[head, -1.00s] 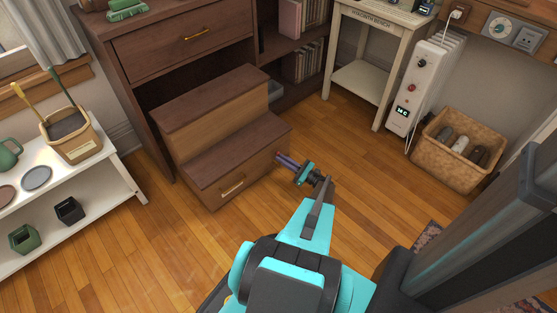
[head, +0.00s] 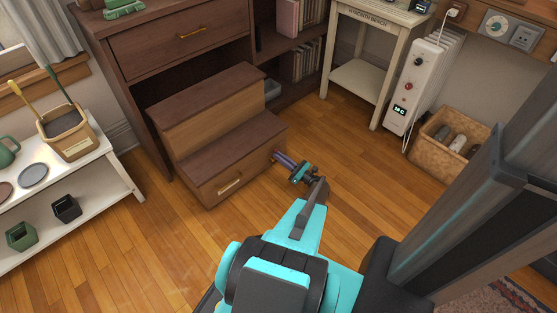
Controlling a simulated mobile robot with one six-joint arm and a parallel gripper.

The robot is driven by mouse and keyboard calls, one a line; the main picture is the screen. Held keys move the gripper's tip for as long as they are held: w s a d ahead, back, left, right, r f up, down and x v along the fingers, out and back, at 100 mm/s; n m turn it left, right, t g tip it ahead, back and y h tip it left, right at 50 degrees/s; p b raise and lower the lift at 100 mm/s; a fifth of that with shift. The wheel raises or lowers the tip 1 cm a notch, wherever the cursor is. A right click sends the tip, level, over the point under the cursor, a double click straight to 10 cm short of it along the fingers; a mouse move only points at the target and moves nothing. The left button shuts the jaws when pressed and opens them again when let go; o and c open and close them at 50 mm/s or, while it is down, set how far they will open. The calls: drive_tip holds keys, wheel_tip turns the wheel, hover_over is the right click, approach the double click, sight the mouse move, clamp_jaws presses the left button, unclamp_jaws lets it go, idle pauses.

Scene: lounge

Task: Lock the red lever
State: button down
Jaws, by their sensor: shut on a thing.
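A brown wooden step unit (head: 231,147) with a drawer in its lower step stands in front of the dresser. I cannot make out a red lever on the step unit.
A white heater (head: 411,83) with a red knob and a wicker basket (head: 430,157) stand at the right. A cream side table (head: 353,80) is behind. A white shelf (head: 107,172) is at the left. The wooden floor around the steps is clear.

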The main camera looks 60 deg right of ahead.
drive_tip(key=shift+a+r, duration=0.2)
drive_tip(key=shift+r, duration=0.2)
drive_tip(key=c, duration=1.8)
unclamp_jaws()
drive_tip(key=shift+r, duration=0.1)
drive_tip(key=shift+c, duration=0.2)
drive_tip(key=shift+f, duration=0.25)
drive_tip(key=r+p+v, duration=0.1)
drive_tip(key=r+v, duration=0.2)
drive_tip(key=v, duration=1.3)
drive_tip(key=shift+s, duration=0.65)
drive_tip(key=shift+d+f, duration=0.1)
